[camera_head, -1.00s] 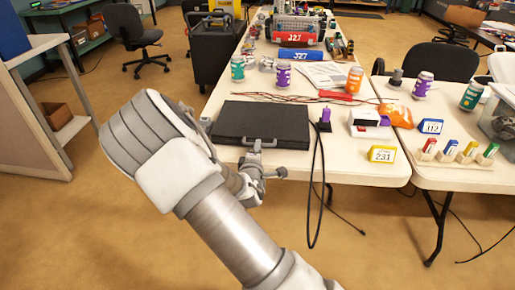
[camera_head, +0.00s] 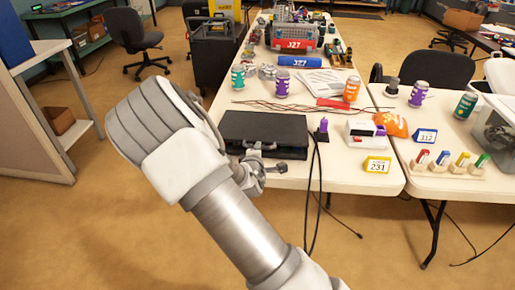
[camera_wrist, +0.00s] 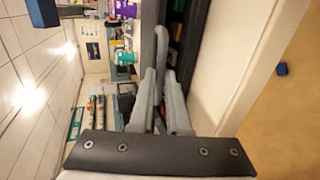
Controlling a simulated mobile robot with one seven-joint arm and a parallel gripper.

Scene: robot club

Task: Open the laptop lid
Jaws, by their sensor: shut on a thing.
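The laptop (camera_head: 265,126) is a thick black case near the front edge of the left white table. Its lid looks raised only a little at the front, with a dark gap under it. In the wrist view a grey handle-like bar (camera_wrist: 160,40) runs along the dark front of the case (camera_wrist: 179,45). My gripper (camera_head: 254,157) is at the laptop's front edge. In the wrist view its two fingers (camera_wrist: 161,78) are closed around the end of that bar. The exact contact is partly hidden by the fingers.
A purple-tipped object (camera_head: 321,130), a white box (camera_head: 361,131) and a yellow 231 sign (camera_head: 377,165) stand right of the laptop. Red and black cables (camera_head: 290,105) lie behind it. A black cable hangs over the front edge. Cans (camera_head: 282,83) stand farther back.

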